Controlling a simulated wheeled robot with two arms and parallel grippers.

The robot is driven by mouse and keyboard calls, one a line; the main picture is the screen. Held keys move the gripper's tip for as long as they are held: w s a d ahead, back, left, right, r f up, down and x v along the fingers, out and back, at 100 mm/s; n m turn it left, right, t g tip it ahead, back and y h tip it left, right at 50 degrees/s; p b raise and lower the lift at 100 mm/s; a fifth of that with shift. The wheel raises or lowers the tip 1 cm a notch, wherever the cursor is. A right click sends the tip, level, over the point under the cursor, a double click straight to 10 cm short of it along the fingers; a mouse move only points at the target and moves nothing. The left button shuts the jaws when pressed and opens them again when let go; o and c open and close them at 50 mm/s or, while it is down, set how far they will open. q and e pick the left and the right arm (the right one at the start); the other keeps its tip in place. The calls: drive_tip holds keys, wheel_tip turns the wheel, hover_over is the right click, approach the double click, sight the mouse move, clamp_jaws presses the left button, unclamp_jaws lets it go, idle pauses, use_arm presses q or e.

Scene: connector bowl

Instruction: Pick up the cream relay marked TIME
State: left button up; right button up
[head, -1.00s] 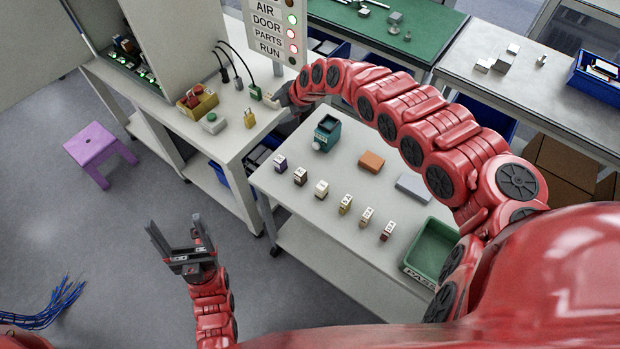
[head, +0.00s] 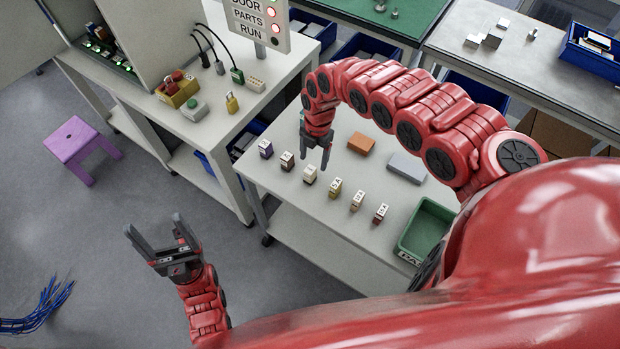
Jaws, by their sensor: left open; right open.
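Several small relays stand in a diagonal row on the pale table (head: 290,208). The cream relay (head: 310,174) is third from the left, between a brown one (head: 287,161) and a yellow one (head: 335,187). Its top marking is too small to read. My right gripper (head: 315,162) is open and points down just above and behind the cream relay, apparently with nothing between its fingers. I cannot tell whether a finger touches the relay. My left gripper (head: 154,222) is open and empty over the floor, left of the table.
A purple relay (head: 265,148) stands at the row's left end; a pink (head: 357,200) and a dark red one (head: 380,213) at its right. A teal device is mostly hidden behind my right gripper.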

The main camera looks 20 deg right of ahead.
sight(310, 169)
drive_tip(key=shift+a+f, duration=0.1)
drive_tip(key=shift+f, duration=0.25)
drive_tip(key=shift+a+f+p, duration=0.25)
drive_tip(key=shift+f+p, duration=0.1)
drive_tip(key=shift+f, duration=0.05)
drive_tip(key=f, duration=0.3)
drive_tip(key=shift+s+a+f+p, duration=0.15)
drive_tip(key=shift+a+p, duration=0.1)
drive_tip(key=shift+p, duration=0.15)
drive_tip(key=shift+f, duration=0.45)
clamp_jaws()
